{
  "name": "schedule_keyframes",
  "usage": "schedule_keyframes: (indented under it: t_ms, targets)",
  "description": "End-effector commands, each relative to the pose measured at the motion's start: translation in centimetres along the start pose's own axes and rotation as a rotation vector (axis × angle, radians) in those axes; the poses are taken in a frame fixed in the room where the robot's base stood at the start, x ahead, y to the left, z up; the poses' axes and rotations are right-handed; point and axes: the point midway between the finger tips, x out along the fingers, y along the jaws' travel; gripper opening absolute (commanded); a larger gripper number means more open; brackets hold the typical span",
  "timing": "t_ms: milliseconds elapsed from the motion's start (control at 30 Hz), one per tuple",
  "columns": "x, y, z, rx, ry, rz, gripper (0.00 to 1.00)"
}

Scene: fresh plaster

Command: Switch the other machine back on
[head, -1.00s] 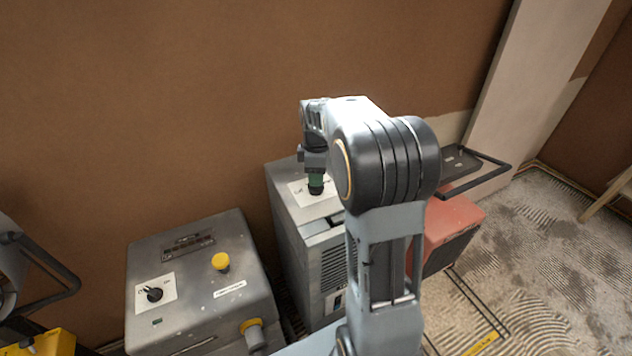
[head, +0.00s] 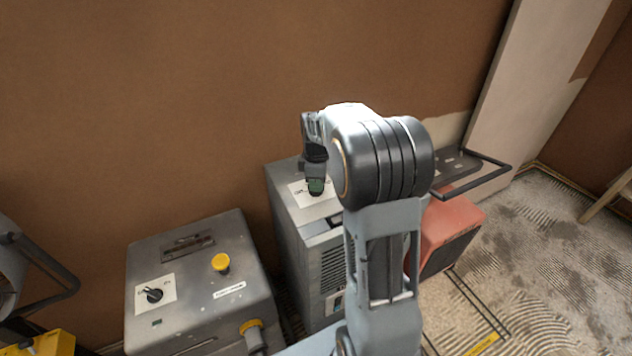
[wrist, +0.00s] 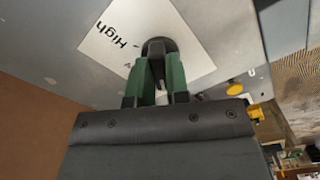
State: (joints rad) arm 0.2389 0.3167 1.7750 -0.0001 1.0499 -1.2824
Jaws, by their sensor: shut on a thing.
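A grey machine (head: 300,262) stands in the middle against the brown wall. A white label (head: 296,197) lies on its top. In the wrist view the label (wrist: 118,42) reads "High" and carries a black rotary knob (wrist: 160,45). My gripper (head: 316,187) reaches down onto this knob. In the wrist view the green fingers of my gripper (wrist: 160,66) are shut on the knob, one on each side. The knob's setting is partly hidden by the fingers. A second grey machine (head: 190,320) stands at the left, with its own black knob (head: 154,295) and a yellow button (head: 221,262).
A yellow-collared plug (head: 252,328) sits on the left machine's front. A red machine (head: 455,222) with a black handle stands at the right, behind my arm. A pale board (head: 540,70) leans at the right wall. Grooved floor (head: 560,250) is open at the right.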

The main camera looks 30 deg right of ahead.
Motion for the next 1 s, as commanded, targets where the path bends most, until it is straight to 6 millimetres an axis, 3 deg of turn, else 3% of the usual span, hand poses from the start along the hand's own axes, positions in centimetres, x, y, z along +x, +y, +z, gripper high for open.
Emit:
schedule_keyframes:
  t_ms: [100, 467, 1000]
  targets:
    - [-0.02, 0.0, 0.0, 0.0, 0.0, 0.0, 0.0]
    - [-0.06, -0.02, -0.01, 0.046, 0.0, 0.0, 0.0]
    - [-0.15, -0.07, -0.05, 0.493, 0.001, 0.001, 0.0]
